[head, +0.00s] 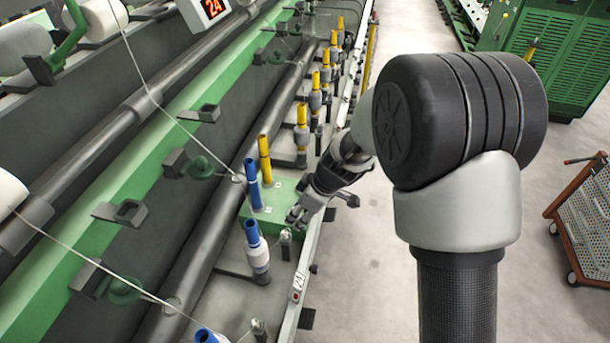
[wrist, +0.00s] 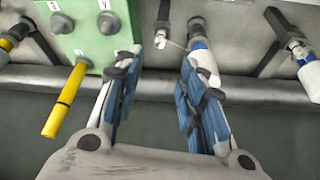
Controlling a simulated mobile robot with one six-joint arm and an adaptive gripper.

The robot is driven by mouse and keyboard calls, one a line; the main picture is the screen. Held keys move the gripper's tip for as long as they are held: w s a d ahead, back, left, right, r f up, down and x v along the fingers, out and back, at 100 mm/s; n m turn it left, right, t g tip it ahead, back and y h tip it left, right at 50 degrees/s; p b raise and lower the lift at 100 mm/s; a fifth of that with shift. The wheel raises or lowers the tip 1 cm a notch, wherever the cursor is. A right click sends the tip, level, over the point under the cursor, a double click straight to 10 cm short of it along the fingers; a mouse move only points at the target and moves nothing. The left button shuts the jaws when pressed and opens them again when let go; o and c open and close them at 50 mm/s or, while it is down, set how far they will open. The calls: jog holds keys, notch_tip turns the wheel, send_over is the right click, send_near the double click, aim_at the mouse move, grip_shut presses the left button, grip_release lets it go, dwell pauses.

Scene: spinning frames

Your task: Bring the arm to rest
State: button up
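My gripper (head: 300,216) is at the front edge of the spinning frame, beside a green box and a bobbin with a blue tube top (head: 256,250). In the wrist view, my gripper (wrist: 160,48) has its two fingers spread apart with nothing held between them. A bobbin with a blue band (wrist: 203,58) shows just past the right finger; I cannot tell whether they touch. My arm reaches over from the right, its large dark joint in front of the aisle.
The green box (head: 285,200) bears a yellow tube (head: 265,160) and a blue tube (head: 253,185). Several yellow-topped bobbins (head: 301,130) stand in a row behind. Yarn strands cross at left. A wheeled cart (head: 590,215) stands at right; the aisle floor (head: 365,280) is clear.

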jog(key=shift+r, duration=0.1)
jog(key=s+d+r+m+t, duration=0.1)
jog(key=s+d+r+m, duration=0.25)
jog(key=r, duration=0.45)
jog(key=s+d+r+m, duration=0.2)
jog(key=s+d+r, duration=0.3)
jog(key=r, duration=0.3)
jog(key=s+d+r+m+t+h, duration=0.1)
jog(key=s+d+m, duration=0.3)
jog(key=s, duration=0.4)
jog(key=s+d+r+m+t+h, duration=0.1)
jog(key=s+d+r+m+h, duration=0.2)
jog(key=s+d, duration=0.4)
jog(key=shift+s+d+r+m, duration=0.25)
jog(key=shift+s+r+m, duration=0.4)
jog(key=shift+s, duration=0.35)
jog(key=shift+c, duration=0.4)
jog(key=shift+a, duration=0.2)
